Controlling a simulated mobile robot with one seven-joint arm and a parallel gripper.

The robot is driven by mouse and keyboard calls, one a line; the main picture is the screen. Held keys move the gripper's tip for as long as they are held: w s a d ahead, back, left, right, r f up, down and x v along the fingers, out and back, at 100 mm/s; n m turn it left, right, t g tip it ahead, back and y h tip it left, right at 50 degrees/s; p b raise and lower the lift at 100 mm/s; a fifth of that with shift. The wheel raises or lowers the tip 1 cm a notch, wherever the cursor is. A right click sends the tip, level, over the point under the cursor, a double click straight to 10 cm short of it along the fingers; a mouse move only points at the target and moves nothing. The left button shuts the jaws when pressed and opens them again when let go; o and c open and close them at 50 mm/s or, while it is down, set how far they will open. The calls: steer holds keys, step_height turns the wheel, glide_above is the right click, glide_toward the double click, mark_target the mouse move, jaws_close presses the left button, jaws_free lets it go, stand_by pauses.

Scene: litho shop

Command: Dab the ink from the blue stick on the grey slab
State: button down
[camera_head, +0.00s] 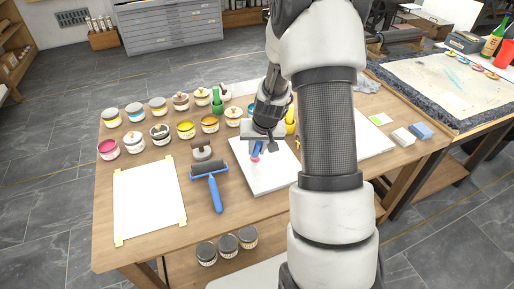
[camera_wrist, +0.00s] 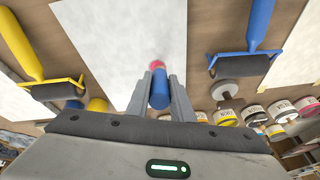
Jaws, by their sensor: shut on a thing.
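My gripper (camera_wrist: 160,95) is shut on the blue stick (camera_wrist: 160,88), which shows between the two fingers in the wrist view. The stick has a pinkish-red tip. In the head view my gripper (camera_head: 262,146) hangs over the grey slab (camera_head: 262,180), near its upper middle, with the blue stick (camera_head: 257,149) pointing down. The slab also shows in the wrist view (camera_wrist: 115,50) as a pale, faintly mottled sheet. The red tip is at or just above the slab; I cannot tell whether it touches. My arm hides the slab's right part in the head view.
A blue-handled roller (camera_head: 212,180) lies left of the slab, beside a taped white sheet (camera_head: 148,200). Several ink cans (camera_head: 186,130) stand behind. A yellow-handled roller (camera_wrist: 28,55) lies on the slab's other side. Sponge-like blocks (camera_head: 404,137) sit at the table's right.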

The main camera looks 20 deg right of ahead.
steer(key=shift+r+p, duration=2.05)
steer(key=shift+r, duration=1.45)
